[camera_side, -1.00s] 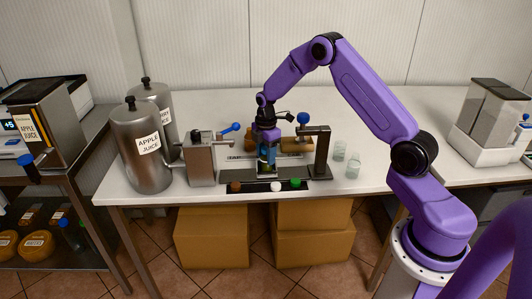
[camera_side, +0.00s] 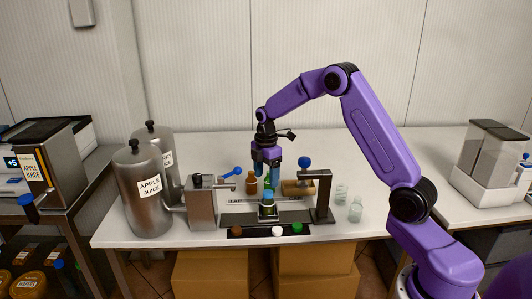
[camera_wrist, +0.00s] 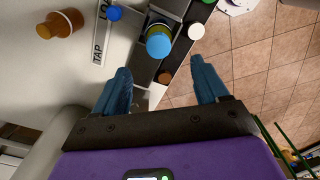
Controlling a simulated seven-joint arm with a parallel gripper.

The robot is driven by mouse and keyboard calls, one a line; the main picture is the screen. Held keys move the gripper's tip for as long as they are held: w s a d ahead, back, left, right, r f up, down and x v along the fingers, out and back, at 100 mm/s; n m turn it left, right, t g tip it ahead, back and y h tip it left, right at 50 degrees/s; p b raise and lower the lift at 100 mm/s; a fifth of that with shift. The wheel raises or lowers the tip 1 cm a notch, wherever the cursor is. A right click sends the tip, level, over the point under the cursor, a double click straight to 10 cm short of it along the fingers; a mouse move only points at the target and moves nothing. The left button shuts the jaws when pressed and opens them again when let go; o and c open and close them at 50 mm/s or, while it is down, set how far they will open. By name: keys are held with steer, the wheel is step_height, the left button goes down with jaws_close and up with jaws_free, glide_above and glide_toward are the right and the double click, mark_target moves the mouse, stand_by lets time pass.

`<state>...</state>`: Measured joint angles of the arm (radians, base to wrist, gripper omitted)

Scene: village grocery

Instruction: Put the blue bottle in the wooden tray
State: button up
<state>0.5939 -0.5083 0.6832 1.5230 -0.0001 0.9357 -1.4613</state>
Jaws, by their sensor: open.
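A bottle with a blue cap (camera_side: 268,197) stands upright on the metal stand near the table's front edge. In the wrist view its blue cap (camera_wrist: 158,42) is seen from above, beyond my fingertips. My gripper (camera_side: 267,168) is above the bottle, apart from it. In the wrist view my gripper (camera_wrist: 162,84) has its two blue fingers spread, with nothing between them. A tan, wooden-looking thing (camera_side: 296,187) lies behind the stand's right post, partly hidden. I cannot tell whether it is the wooden tray.
Brown, white (camera_side: 277,231) and green caps lie in a row in front. A tap box (camera_side: 202,200) stands left, clear glasses (camera_side: 355,211) right.

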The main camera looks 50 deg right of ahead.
step_height(320, 180, up, 8)
steer(key=s+a+r, duration=0.2)
steer(key=s+a, duration=0.6)
steer(key=a, duration=0.3)
steer(key=s+a+m, duration=0.1)
steer(key=s+a, duration=0.3)
steer(key=s, duration=0.5)
steer(key=s+a+m, duration=0.1)
steer(key=s+a, duration=0.3)
steer(key=s, duration=0.6)
steer(key=shift+o, duration=0.4)
steer(key=s+d+f+m, duration=0.1)
steer(key=s+d+f, duration=0.1)
steer(key=s, duration=0.9)
steer(key=shift+s+d, duration=0.15)
steer(key=shift+d, duration=0.1)
steer(key=shift+f, duration=0.1)
